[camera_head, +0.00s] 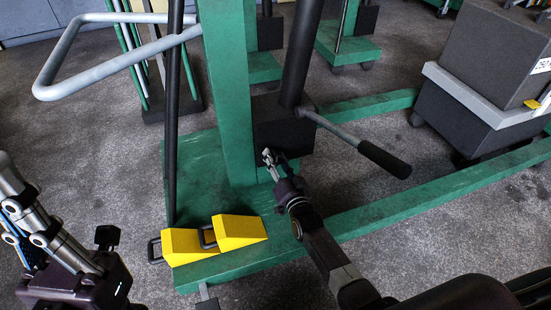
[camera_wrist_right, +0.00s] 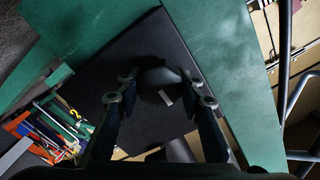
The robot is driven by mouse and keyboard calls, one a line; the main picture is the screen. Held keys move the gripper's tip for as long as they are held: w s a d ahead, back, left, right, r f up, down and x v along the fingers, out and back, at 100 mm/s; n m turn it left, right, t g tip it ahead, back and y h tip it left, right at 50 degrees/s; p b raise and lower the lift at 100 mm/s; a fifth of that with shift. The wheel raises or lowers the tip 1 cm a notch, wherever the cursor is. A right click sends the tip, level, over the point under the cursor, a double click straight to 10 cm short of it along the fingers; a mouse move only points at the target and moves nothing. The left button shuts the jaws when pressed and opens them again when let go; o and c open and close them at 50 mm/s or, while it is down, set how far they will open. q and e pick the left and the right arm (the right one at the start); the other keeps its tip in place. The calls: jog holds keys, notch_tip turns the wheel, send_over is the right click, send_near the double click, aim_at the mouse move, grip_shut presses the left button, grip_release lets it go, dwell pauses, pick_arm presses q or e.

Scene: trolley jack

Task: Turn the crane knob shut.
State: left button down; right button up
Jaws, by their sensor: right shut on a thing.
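The crane knob (camera_wrist_right: 160,78) shows in the right wrist view as a dark rounded knob with a small light mark, in front of a black block (camera_wrist_right: 128,60). My right gripper (camera_wrist_right: 160,95) has one finger on each side of it and is shut on it. In the head view my right gripper (camera_head: 268,157) is at the lower left of the black pump block (camera_head: 285,130) on the green crane (camera_head: 228,90); the knob is hidden there. My left gripper (camera_head: 40,225) is at the lower left, away from the crane; its jaw opening is unclear.
A pump handle (camera_head: 365,148) with a black grip sticks out to the right above my right arm. Yellow wedges (camera_head: 240,230) lie on the green base. A green leg (camera_head: 430,200) runs right. Dark weights (camera_head: 490,60) stand at the right. Grey floor is clear between.

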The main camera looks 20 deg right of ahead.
jog(key=o, duration=1.2)
jog(key=shift+c, duration=0.2)
jog(key=shift+s, duration=0.15)
jog(key=s, duration=1.1)
jog(key=shift+s+d, duration=0.25)
jog(key=shift+s, duration=0.15)
